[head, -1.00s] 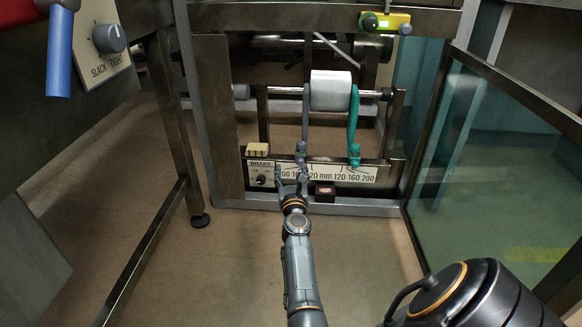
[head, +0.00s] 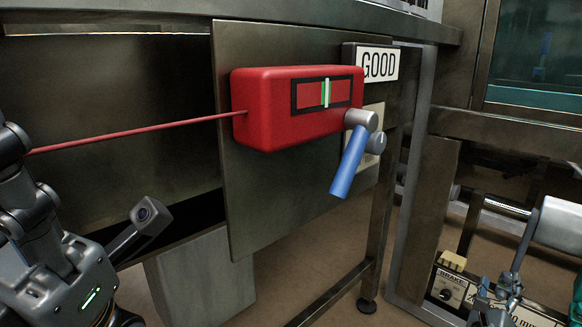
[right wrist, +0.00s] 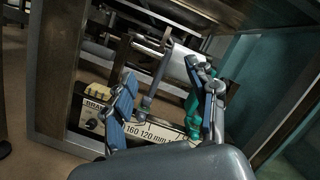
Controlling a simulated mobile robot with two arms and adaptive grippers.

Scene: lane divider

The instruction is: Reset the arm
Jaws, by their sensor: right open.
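My right gripper (head: 500,290) is low at the right edge of the head view, in front of the scale panel. In the right wrist view its two blue-grey fingers (right wrist: 166,88) are spread apart with nothing held between them. Behind them are the white roller (right wrist: 177,70), the grey guide arm (right wrist: 155,75) and the green guide (right wrist: 193,113) above the millimetre scale (right wrist: 148,134). Whether a finger touches the green guide I cannot tell. A dark arm part of mine is at the left of the head view; my left gripper's fingers are not seen.
A red box (head: 290,120) with a gauge window, its marker near the middle, hangs on a metal plate. A blue lever (head: 350,160) points down beside it, under a GOOD sign (head: 378,64). A red cord (head: 140,132) runs left from the box. A yellow block (head: 452,260) sits on the brake panel.

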